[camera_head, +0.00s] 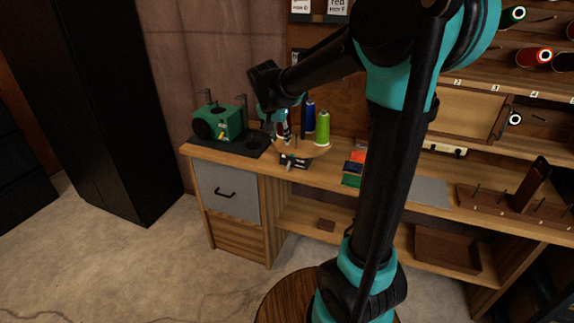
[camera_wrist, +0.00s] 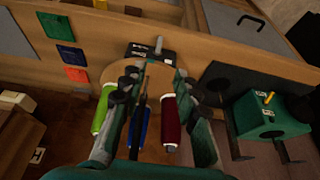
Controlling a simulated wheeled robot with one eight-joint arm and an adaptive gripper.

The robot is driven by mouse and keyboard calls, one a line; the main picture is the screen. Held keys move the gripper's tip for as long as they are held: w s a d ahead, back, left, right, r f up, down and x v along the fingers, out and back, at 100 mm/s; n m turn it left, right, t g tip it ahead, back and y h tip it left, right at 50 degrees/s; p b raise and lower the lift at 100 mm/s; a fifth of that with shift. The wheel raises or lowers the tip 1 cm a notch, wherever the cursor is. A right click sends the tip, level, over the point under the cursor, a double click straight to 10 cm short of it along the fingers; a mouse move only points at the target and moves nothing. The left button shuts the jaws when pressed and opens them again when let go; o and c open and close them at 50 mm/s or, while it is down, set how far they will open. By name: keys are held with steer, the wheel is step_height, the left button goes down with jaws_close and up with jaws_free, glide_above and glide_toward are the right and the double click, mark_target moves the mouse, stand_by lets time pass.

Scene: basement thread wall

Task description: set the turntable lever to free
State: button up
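The turntable (camera_head: 312,150) is a round wooden disc on the bench; in the wrist view its disc (camera_wrist: 152,72) lies below my fingers. A black base (camera_wrist: 136,50) with small white labels shows at its edge. A short pale lever (camera_wrist: 158,45) stands out from this base; the base also shows in the head view (camera_head: 294,161). The label words are too small to read. A green spool (camera_head: 322,127), a blue spool (camera_head: 308,118) and a dark red spool (camera_wrist: 170,118) stand on the disc. My gripper (camera_wrist: 157,76) is open and empty above the disc; it also shows in the head view (camera_head: 281,125).
A green machine (camera_head: 221,122) stands on a black mat left of the turntable. Coloured cards (camera_head: 354,166) lie to its right. A grey-fronted drawer (camera_head: 228,191) is below the bench top. Spool shelves (camera_head: 480,80) rise behind on the right.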

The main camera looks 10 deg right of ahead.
mark_target(288, 167)
steer(key=x, duration=1.6)
steer(key=shift+d+f, duration=0.15)
steer(key=shift+f, duration=0.2)
jaws_close()
